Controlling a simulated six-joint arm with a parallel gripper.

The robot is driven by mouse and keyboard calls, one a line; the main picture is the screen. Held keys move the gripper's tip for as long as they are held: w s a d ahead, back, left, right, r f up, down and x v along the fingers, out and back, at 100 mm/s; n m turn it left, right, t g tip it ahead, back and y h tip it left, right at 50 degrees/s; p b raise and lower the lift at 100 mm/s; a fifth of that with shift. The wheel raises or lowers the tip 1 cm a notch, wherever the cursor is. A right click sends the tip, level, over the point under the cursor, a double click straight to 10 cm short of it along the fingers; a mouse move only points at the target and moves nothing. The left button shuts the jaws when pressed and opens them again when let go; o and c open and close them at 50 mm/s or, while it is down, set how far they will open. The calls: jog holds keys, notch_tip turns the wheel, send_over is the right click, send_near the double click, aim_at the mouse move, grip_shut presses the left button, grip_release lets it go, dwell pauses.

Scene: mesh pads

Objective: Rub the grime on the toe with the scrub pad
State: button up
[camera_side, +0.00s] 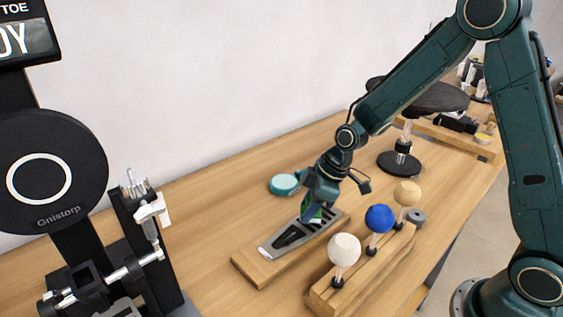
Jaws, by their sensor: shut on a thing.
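My gripper (319,203) points down over a wooden block (255,268) near the middle of the table. It is shut on the scrub pad (313,212), a small piece with a green patch showing, mostly hidden by the jaws. Below it on the block lies a long grey metal piece (268,252) with dark slots or markings, which looks like the toe part. The pad is at the far end of this piece; I cannot tell if it touches. I cannot tell grime from the dark openings, and the far end is partly hidden.
A wooden rack (322,294) with white (344,249), blue (379,218) and tan (407,193) balls on stems stands close on the right. A teal round lid-like thing (284,184) lies behind. A black stand (55,170) fills the left. Table (215,215) is clear between.

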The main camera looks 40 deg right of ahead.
jog(key=shift+d+f, duration=0.6)
jog(key=shift+f, duration=0.1)
jog(key=shift+c, duration=0.5)
jog(key=shift+d, duration=3.15)
jog(key=shift+a, duration=3.6)
jog(key=shift+a+r, duration=0.1)
jog(key=shift+a, duration=0.15)
jog(key=shift+d+r, duration=0.1)
jog(key=shift+r, duration=3.95)
